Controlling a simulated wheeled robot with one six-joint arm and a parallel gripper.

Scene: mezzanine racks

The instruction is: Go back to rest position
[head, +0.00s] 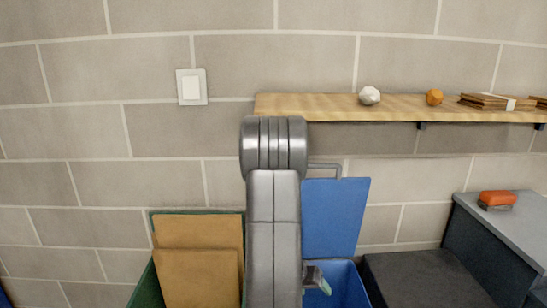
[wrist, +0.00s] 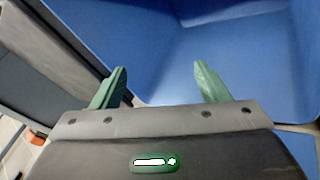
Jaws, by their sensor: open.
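My gripper (wrist: 160,88) is open in the wrist view, its two green fingers apart with nothing between them. It points into the blue bin (wrist: 255,60), whose inside looks empty where it shows. In the head view my arm reaches down over the middle, in front of the blue bin (head: 346,283) with its raised blue panel (head: 335,220). Only a small green part of my gripper (head: 325,287) shows there, at the bin; the rest is hidden.
A green bin (head: 150,286) with cardboard sheets (head: 200,270) stands left of my arm. A wooden shelf (head: 330,107) holds a white ball (head: 369,96), an orange ball (head: 434,97) and brown stacks (head: 487,101). A red-orange block (head: 497,198) lies on the grey unit (head: 520,222) at right.

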